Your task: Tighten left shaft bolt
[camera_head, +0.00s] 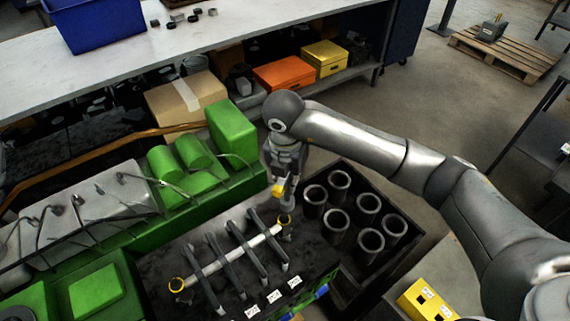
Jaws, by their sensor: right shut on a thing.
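My right gripper (283,177) is above the far end of the dark engine block (200,248). It is shut on a small yellow-and-grey tool (279,190), whose lower end points down close to the yellow ring at the shaft's right end (285,220). I cannot tell whether the tool touches it. A light shaft (217,264) lies across the block with several dark bars over it. Another yellow ring (177,285) is at its left end. Bolt heads are too small to make out. My left gripper is not in view.
A black crate (388,262) with several upright grey cylinder sleeves stands right of the block. Green engine parts (180,165) lie to the left. A yellow box (427,302) is at the lower right. A workbench with a blue bin (97,22) is behind.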

